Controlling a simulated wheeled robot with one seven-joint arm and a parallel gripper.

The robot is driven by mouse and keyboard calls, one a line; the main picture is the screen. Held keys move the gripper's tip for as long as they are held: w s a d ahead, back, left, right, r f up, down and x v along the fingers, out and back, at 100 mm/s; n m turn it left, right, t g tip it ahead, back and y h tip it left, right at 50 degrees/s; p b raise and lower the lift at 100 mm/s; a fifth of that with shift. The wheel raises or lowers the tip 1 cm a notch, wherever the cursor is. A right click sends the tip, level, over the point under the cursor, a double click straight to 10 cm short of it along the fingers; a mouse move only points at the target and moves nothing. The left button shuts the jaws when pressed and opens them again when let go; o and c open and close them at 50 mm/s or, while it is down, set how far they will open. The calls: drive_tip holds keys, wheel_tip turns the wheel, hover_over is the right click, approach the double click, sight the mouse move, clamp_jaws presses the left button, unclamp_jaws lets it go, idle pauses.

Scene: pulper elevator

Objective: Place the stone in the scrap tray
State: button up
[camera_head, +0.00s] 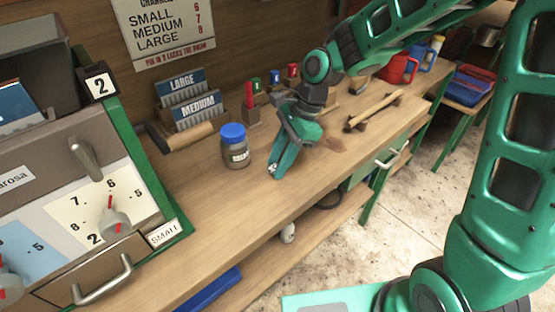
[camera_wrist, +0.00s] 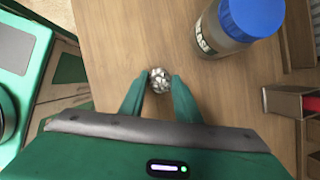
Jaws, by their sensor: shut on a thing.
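My gripper (camera_head: 274,172) is over the wooden bench, beside the jar, pointing down. In the wrist view my gripper (camera_wrist: 158,84) is shut on a small speckled grey stone (camera_wrist: 160,79), held between the fingertips. In the head view the stone is tiny at the fingertips and hard to make out. Whether it touches the bench top below is unclear. No tray labelled scrap is readable. A red tray and a blue bin (camera_head: 466,88) stand on a separate table at the far right; I cannot tell whether either is the scrap tray.
A jar with a blue lid (camera_head: 234,146) stands close to my gripper. Behind are LARGE and MEDIUM boxes (camera_head: 198,110) and small coloured-top holders. A wooden-handled tool (camera_head: 373,111) lies farther right. A machine with dials (camera_head: 80,200) fills the left. The bench front is clear.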

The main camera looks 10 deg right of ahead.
drive_tip(key=o, duration=1.2)
drive_tip(key=shift+c, duration=0.2)
drive_tip(key=v, duration=1.2)
drive_tip(key=shift+s, duration=0.1)
drive_tip(key=s+d+n+t+h, duration=0.15)
drive_tip(key=s+d, duration=0.25)
drive_tip(key=d, duration=0.4)
drive_tip(key=s+d+f+n+h, duration=0.1)
drive_tip(key=s+d+n, duration=0.2)
drive_tip(key=s+d, duration=0.35)
drive_tip(key=s+d+n+h, duration=0.1)
drive_tip(key=s+d+n, duration=0.1)
drive_tip(key=d, duration=0.8)
drive_tip(key=s+d+f+n, duration=0.2)
drive_tip(key=s+d, duration=0.3)
drive_tip(key=s, duration=0.4)
drive_tip(key=shift+h, duration=0.35)
drive_tip(key=shift+o, duration=0.6)
drive_tip(key=shift+s+d+f+g, duration=0.15)
drive_tip(key=shift+s+f+g, duration=0.1)
drive_tip(key=shift+s, duration=0.35)
